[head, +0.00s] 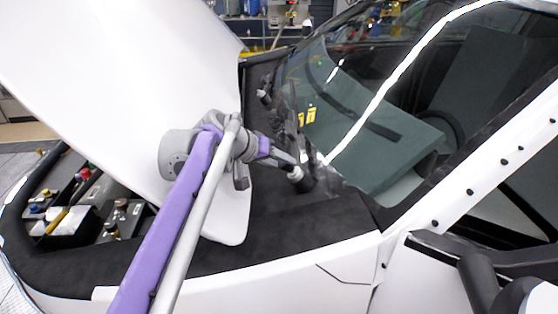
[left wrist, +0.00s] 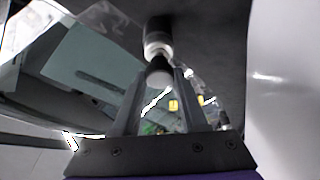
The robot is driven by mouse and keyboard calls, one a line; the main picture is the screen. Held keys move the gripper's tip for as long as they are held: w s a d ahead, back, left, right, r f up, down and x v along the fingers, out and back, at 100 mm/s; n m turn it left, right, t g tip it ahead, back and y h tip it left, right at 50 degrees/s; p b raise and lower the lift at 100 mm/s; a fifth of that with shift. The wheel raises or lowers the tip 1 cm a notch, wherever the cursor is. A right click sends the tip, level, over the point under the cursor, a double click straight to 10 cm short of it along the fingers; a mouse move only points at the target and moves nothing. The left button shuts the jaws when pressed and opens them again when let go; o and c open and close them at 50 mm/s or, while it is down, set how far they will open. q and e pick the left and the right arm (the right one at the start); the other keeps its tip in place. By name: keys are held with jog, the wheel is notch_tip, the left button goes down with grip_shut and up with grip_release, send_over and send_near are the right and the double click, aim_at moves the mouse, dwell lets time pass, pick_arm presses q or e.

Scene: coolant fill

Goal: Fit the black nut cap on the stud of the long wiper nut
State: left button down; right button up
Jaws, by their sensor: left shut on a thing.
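My left gripper (head: 293,166) reaches in from the left over the dark cowl at the foot of the windshield. In the left wrist view the gripper (left wrist: 164,70) is shut on a small dark piece, which looks like the black nut cap (left wrist: 159,64), with a pale round end facing the camera. Just past the fingertips is a pale ring on a black post (left wrist: 158,28), which looks like the long wiper nut; the post also shows in the head view (head: 303,184). Cap and ring line up closely; I cannot tell whether they touch. My right gripper is not in view.
The raised white hood (head: 110,70) stands close to the left of my arm. The windshield (head: 370,130) slopes up to the right. Dark wiper parts (head: 291,125) lie along the cowl behind the gripper. An open bay (head: 90,210) is at lower left.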

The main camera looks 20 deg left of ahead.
pick_arm(q)
jog(key=shift+w+d+f, duration=0.15)
jog(key=shift+d+f, duration=0.1)
jog(key=shift+f, duration=0.2)
jog(key=shift+c, duration=1.8)
grip_release()
jog(key=v, duration=1)
jog(key=shift+s+a+r, duration=0.15)
jog(key=shift+s+r, duration=0.1)
jog(key=shift+r, duration=0.05)
